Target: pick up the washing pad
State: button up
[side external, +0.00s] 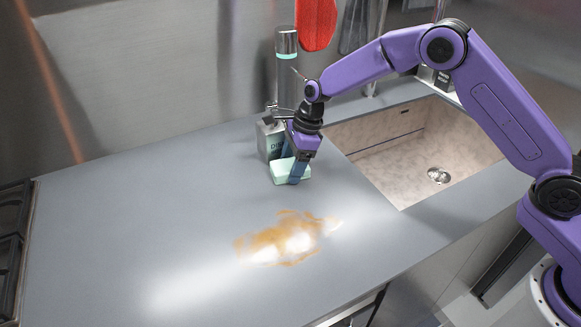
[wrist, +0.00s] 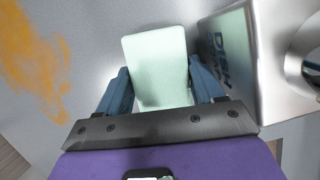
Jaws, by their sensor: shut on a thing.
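The washing pad (side external: 281,171) is a pale green block at the back of the grey counter, just left of the sink. In the wrist view the washing pad (wrist: 156,62) lies between the two blue fingers, reaching out past their tips. My gripper (side external: 292,170) points down and is shut on the pad. In the wrist view my gripper (wrist: 160,85) has one finger at each side of it. The pad appears at counter height; I cannot tell whether it touches the counter.
A metal dish soap dispenser (side external: 268,140) stands right behind the pad, and very close to my right finger in the wrist view (wrist: 228,62). An orange-brown stain (side external: 272,243) lies on the counter (side external: 130,215) in front. A sink (side external: 425,150) is at right, a stove (side external: 12,240) at far left.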

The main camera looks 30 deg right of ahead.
aim_at(287, 165)
jog(key=shift+r, duration=0.1)
notch_tip(287, 165, up, 4)
jog(key=shift+f, duration=0.1)
jog(key=s+d+r, duration=0.2)
jog(key=s+r, duration=0.2)
jog(key=s, duration=0.2)
jog(key=s+d+r, duration=0.3)
jog(key=s+r, duration=0.2)
jog(key=s, duration=0.2)
jog(key=shift+d+r, duration=0.25)
jog(key=shift+r, duration=0.05)
jog(key=shift+o, duration=0.9)
jog(key=shift+a, duration=0.1)
